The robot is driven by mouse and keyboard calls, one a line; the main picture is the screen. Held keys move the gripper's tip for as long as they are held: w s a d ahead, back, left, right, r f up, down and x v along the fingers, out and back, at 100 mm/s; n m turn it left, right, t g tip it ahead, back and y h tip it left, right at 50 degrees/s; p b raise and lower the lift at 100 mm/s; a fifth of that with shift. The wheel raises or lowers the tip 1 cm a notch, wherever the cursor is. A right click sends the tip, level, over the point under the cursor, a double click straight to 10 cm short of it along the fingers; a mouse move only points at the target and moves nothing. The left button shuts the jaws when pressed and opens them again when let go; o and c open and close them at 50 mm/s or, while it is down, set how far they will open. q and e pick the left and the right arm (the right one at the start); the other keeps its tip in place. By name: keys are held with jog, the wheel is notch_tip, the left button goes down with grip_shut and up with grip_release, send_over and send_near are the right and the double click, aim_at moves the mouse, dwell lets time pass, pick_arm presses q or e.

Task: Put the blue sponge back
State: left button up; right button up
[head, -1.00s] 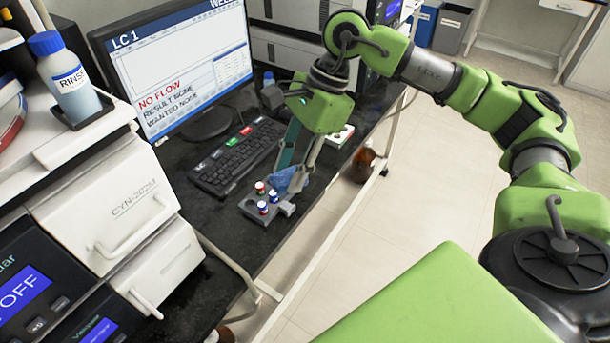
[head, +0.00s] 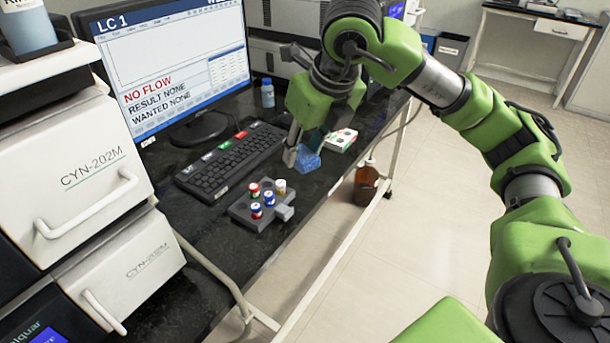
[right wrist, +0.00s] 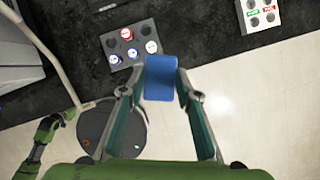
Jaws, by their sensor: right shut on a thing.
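The blue sponge (head: 308,161) is between the fingers of my right gripper (head: 304,152), near the front edge of the black bench. The right wrist view shows the sponge (right wrist: 160,78) held between both fingertips (right wrist: 160,84), with the fingers shut on its sides. In the head view it is behind and right of a grey vial rack (head: 242,212), apart from it. I cannot tell whether the sponge touches the bench.
The rack holds several capped vials. A keyboard (head: 230,160) lies left of the gripper. A white holder with green and red labels (head: 341,140) sits just right of the sponge. A brown bottle (head: 366,184) stands below, beyond the bench edge. A monitor (head: 175,65) stands behind.

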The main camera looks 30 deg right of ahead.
jog(key=w+d+f, duration=0.2)
jog(key=w+f, duration=0.1)
jog(key=w+d+f, duration=0.3)
jog(key=w, duration=0.1)
jog(key=w+d+f, duration=0.2)
jog(key=w, duration=0.1)
jog(key=shift+w+d+f, duration=0.25)
jog(key=shift+d+f, duration=0.1)
jog(key=shift+f, duration=0.05)
jog(key=shift+w+d+f, duration=0.1)
jog(key=shift+f, duration=0.1)
jog(key=f, duration=0.3)
jog(key=shift+w+d+f+b, duration=0.1)
jog(key=shift+w+d+b, duration=0.1)
jog(key=shift+w+b, duration=0.15)
jog(key=shift+f, duration=0.35)
jog(key=o, duration=1)
pick_arm(q)
jog(key=shift+w+d+r, duration=0.1)
jog(key=shift+w+r, duration=0.25)
jog(key=shift+r, duration=0.3)
jog(key=shift+w+d+r, duration=0.1)
jog(key=shift+w+r, duration=0.25)
jog(key=shift+r, duration=0.25)
jog(key=shift+w+r, duration=0.1)
